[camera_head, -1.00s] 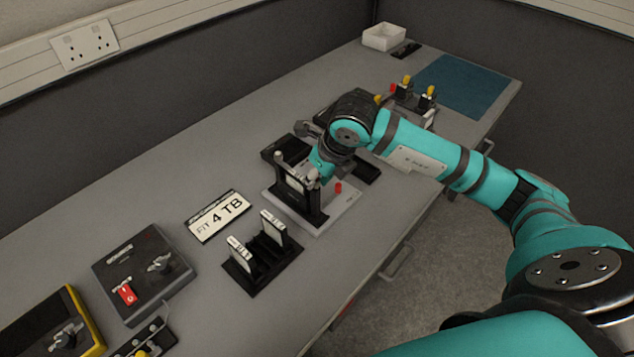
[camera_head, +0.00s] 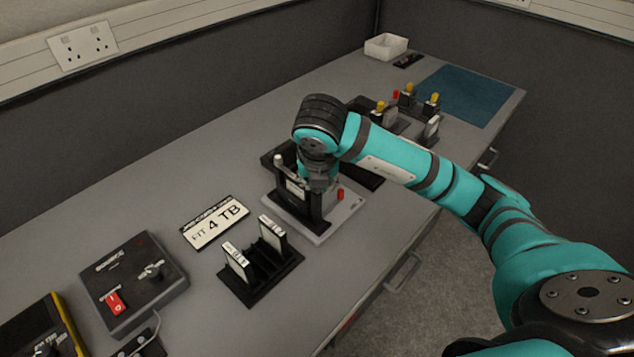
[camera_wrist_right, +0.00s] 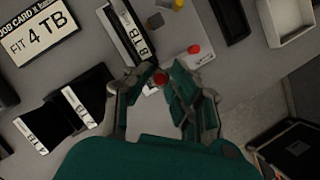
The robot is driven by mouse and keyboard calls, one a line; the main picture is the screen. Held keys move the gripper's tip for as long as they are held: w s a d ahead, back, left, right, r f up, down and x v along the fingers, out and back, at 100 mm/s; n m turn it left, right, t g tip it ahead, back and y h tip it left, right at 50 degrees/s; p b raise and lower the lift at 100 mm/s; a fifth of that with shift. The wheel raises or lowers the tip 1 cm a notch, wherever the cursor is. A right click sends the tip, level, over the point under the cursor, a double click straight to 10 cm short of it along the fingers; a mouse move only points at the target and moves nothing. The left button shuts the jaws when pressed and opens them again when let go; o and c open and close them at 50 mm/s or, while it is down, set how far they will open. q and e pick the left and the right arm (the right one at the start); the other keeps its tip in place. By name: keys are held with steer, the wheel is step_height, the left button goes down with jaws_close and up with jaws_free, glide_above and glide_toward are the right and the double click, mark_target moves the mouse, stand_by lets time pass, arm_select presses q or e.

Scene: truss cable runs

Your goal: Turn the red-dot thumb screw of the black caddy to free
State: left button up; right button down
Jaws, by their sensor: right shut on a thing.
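The black caddy (camera_head: 291,206) stands upright on a light grey base in the middle of the bench. In the right wrist view the caddy (camera_wrist_right: 122,33) holds a drive with a white label reading 8 TB. The red-dot thumb screw (camera_wrist_right: 160,79) sits at the caddy's near end, between my right fingertips. My right gripper (camera_head: 319,184) points down over that end and hides the screw in the head view. In the wrist view my right gripper (camera_wrist_right: 158,74) is shut on the screw. My left gripper is not in view.
A red button (camera_head: 340,194) rises from the base close to my right gripper. A black rack (camera_head: 262,272) with two labelled drives stands in front. A job card (camera_head: 215,222) reads FIT 4 TB. A grey switch box (camera_head: 134,283) stands at the left.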

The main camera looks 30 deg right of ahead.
stand_by(0.3)
steer(key=c, duration=1.2)
jaws_free()
steer(key=v, duration=1.2)
steer(key=shift+w, duration=0.1)
